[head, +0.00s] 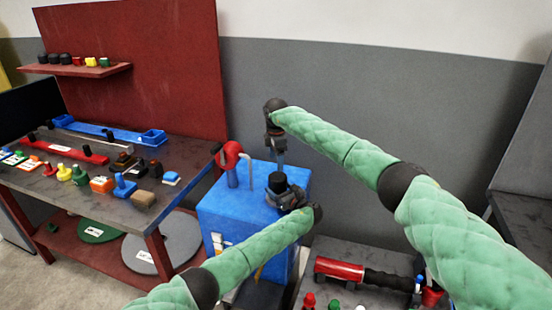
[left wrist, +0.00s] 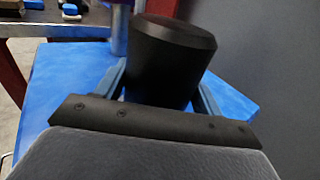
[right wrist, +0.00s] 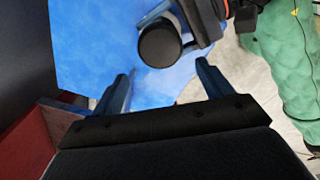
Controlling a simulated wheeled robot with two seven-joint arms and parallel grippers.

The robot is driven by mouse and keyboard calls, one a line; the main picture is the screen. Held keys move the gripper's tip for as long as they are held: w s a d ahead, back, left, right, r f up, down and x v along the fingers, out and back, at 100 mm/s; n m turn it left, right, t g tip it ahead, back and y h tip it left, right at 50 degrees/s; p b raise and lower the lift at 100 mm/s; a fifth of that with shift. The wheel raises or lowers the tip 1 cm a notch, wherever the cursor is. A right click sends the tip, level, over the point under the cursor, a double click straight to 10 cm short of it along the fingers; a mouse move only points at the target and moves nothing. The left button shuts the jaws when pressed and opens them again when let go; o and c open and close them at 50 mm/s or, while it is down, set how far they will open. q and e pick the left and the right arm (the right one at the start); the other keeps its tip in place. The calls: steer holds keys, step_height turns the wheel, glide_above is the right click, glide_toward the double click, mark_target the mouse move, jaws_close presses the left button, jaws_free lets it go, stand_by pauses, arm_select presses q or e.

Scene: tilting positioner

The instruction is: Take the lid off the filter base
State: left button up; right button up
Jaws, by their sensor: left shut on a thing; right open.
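A black, round, slightly tapered filter (head: 277,182) stands upright above the blue cabinet top. It fills the middle of the left wrist view (left wrist: 168,60), with a bevelled upper edge. No clear seam between lid and base shows. My left gripper (head: 281,194) is shut on its lower part, with a blue finger on each side. My right gripper (head: 279,160) is open and empty, pointing down behind and above the filter. In the right wrist view, the filter's round top (right wrist: 158,46) lies beyond the two open fingers (right wrist: 160,85), apart from them.
The blue cabinet (head: 225,212) carries a red hooked part (head: 231,158) and a grey bent pipe (head: 249,168) left of the filter. A workbench (head: 60,180) with several small parts stands at left. A low table at front right holds a red-and-black tool (head: 340,270).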

steer(key=shift+f, duration=0.5)
step_height(320, 180, down, 11)
stand_by(0.3)
